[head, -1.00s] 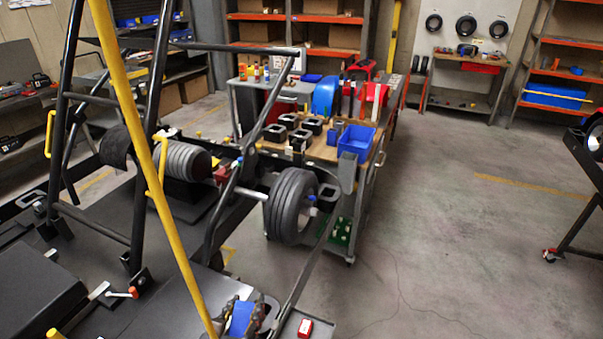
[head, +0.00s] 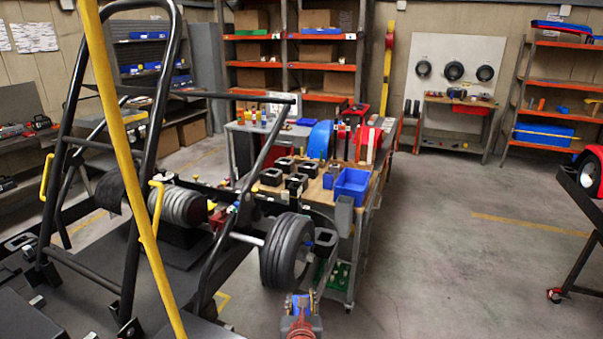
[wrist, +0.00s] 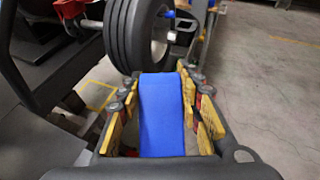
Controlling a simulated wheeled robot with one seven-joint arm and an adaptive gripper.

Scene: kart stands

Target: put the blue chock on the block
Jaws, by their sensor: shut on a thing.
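The blue chock (wrist: 162,115) is between the two yellow-lined fingers of my gripper (wrist: 160,88) in the wrist view, and the gripper is shut on it. In the head view my gripper (head: 300,303) is at the bottom edge, below and just right of the kart's front wheel; the chock there is small and mostly hidden. Several black blocks with square hollows (head: 297,184) stand on the wooden-topped workbench, beyond the wheel and well away from my gripper. I cannot tell which block the task means.
The kart's black tyre (head: 287,252) stands close ahead of my gripper and also shows in the wrist view (wrist: 128,38). A blue bin (head: 351,186) sits at the bench's near right corner. A yellow bar (head: 130,170) crosses the left side. Open floor lies right.

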